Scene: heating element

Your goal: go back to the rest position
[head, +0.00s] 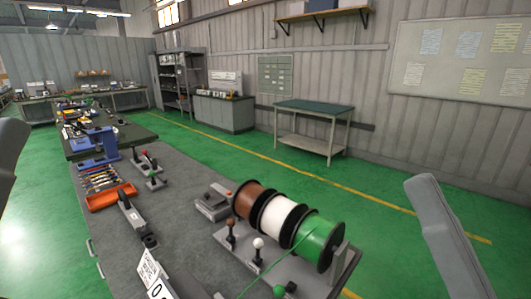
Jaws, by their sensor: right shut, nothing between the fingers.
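My right arm (448,240) shows as a grey angled piece at the lower right, clear of the bench and to the right of the wire spools. I cannot make out separate fingertips on it; the right gripper is shut and holds nothing. A grey piece of my left arm (8,150) shows at the left edge. My left gripper is out of the picture.
A rack on the bench (185,172) carries a brown spool (249,198), a white spool (279,217) and a green spool (316,242). An orange tray (111,196) and a blue device (97,143) stand farther left. A green-topped table (313,107) stands behind on open floor.

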